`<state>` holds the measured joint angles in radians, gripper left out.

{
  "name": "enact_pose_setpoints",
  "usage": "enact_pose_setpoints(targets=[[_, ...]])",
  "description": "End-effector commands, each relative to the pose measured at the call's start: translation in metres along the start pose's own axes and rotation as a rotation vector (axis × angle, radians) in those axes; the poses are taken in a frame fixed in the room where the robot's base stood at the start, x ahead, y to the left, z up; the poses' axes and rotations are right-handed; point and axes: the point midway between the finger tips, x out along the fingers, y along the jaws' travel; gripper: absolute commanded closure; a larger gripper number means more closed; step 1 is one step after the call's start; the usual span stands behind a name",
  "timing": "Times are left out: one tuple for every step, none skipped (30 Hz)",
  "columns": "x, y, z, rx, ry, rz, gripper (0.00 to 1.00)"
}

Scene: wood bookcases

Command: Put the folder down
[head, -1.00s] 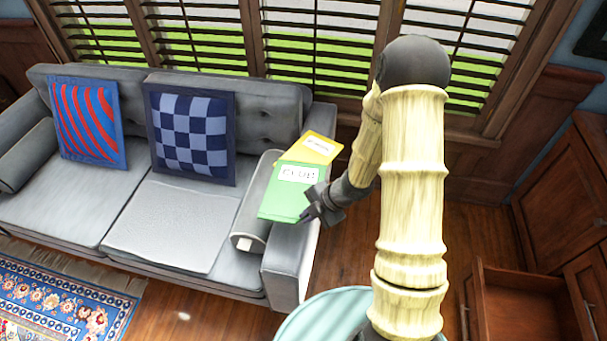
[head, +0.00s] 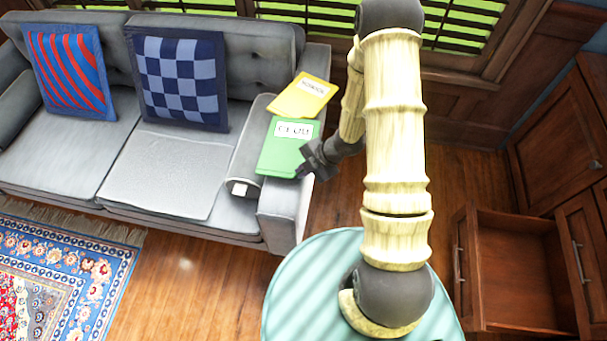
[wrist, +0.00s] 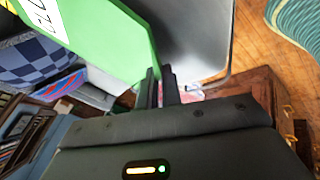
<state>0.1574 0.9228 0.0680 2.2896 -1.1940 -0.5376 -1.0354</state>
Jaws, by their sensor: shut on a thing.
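The green folder (head: 287,148) has a white label and shows over the right arm of the grey sofa. My gripper (head: 306,169) is shut on its lower right edge. In the wrist view the two fingers (wrist: 160,88) pinch the edge of the green folder (wrist: 115,42). Whether the folder touches the sofa arm beneath it is unclear. A yellow folder (head: 301,98) with a white label lies on the sofa arm (head: 283,205), just behind the green one.
The grey sofa (head: 165,175) holds a striped cushion (head: 70,72) and a checkered cushion (head: 180,78). A patterned rug (head: 60,270) lies in front. At right, an open drawer (head: 515,265) juts out of a wooden cabinet. Bare wood floor (head: 200,275) shows between.

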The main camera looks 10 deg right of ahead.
Motion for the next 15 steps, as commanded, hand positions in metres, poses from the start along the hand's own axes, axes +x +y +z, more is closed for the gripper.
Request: enact_pose_setpoints(targets=[[0.009, -0.005, 0.003, 0.000, 0.002, -0.003, 1.00], [0.013, -0.007, 0.004, 0.002, 0.002, -0.003, 1.00], [0.017, -0.009, 0.006, 0.001, 0.002, -0.003, 1.00], [0.021, -0.010, 0.007, 0.000, 0.002, -0.003, 1.00], [0.023, -0.011, 0.009, 0.000, 0.001, -0.003, 1.00], [0.025, -0.012, 0.009, 0.000, 0.001, -0.001, 1.00], [0.025, -0.012, 0.010, -0.001, 0.000, -0.001, 1.00], [0.025, -0.012, 0.010, -0.001, 0.000, 0.000, 1.00], [0.025, -0.012, 0.010, -0.002, 0.000, 0.000, 1.00], [0.025, -0.012, 0.010, -0.002, 0.000, 0.000, 1.00], [0.025, -0.012, 0.010, -0.001, 0.000, 0.000, 1.00], [0.025, -0.012, 0.010, -0.001, -0.001, 0.000, 1.00], [0.025, -0.012, 0.010, -0.001, -0.001, 0.000, 1.00], [0.025, -0.012, 0.010, 0.000, -0.001, 0.000, 1.00], [0.026, -0.013, 0.011, 0.000, -0.001, 0.000, 1.00]])
